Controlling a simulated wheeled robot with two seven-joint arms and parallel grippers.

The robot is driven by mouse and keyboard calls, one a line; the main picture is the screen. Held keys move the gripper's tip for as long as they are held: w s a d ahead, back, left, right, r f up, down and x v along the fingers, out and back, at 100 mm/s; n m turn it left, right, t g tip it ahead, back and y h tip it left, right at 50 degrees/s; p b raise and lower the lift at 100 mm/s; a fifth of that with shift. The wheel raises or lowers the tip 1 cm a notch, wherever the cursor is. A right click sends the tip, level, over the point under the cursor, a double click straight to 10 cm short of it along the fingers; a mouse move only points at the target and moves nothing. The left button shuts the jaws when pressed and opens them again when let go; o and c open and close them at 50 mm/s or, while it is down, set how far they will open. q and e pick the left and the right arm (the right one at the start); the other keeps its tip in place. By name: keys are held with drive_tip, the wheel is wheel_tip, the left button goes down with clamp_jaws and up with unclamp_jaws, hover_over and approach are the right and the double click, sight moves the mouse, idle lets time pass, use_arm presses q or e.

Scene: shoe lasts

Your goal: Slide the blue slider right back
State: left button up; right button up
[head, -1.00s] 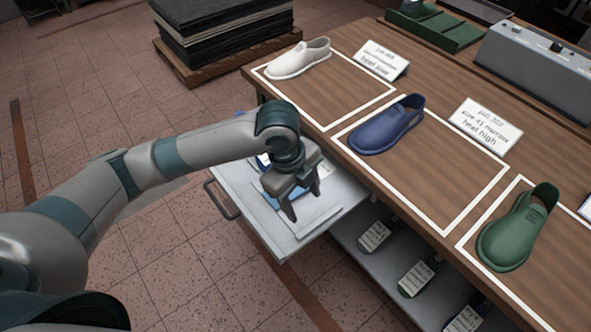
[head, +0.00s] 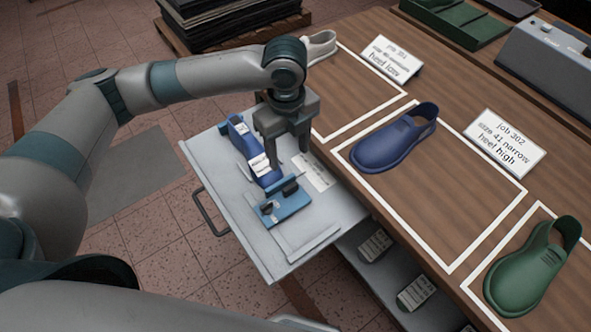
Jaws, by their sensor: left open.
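A pulled-out grey drawer (head: 222,158) holds a blue shoe last (head: 236,128) with white labels on it. In front of the last is a blue slider piece (head: 286,206) with dark fittings, lying near the drawer's front part. My left gripper (head: 288,160) is open and points down over the drawer, above and beyond the slider piece, beside the last. It looks empty, and I cannot tell its exact height. It hides part of the drawer's back. My right gripper is out of view.
The wooden bench (head: 350,90) borders the drawer on the right, with a blue shoe (head: 385,145), a green shoe (head: 530,275) and a partly hidden white shoe (head: 320,46). A white card (head: 317,172) lies in the drawer. Labelled lasts (head: 418,290) sit on a lower shelf.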

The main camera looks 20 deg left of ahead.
sight(290, 187)
use_arm(q)
drive_tip(key=f+p, duration=0.1)
drive_tip(key=f, duration=0.4)
drive_tip(key=f+p, duration=0.1)
drive_tip(key=f, duration=0.5)
drive_tip(key=f+p, duration=0.1)
drive_tip(key=f, duration=0.5)
drive_tip(key=shift+w+a+f+p, duration=0.1)
drive_tip(key=shift+w+p, duration=0.3)
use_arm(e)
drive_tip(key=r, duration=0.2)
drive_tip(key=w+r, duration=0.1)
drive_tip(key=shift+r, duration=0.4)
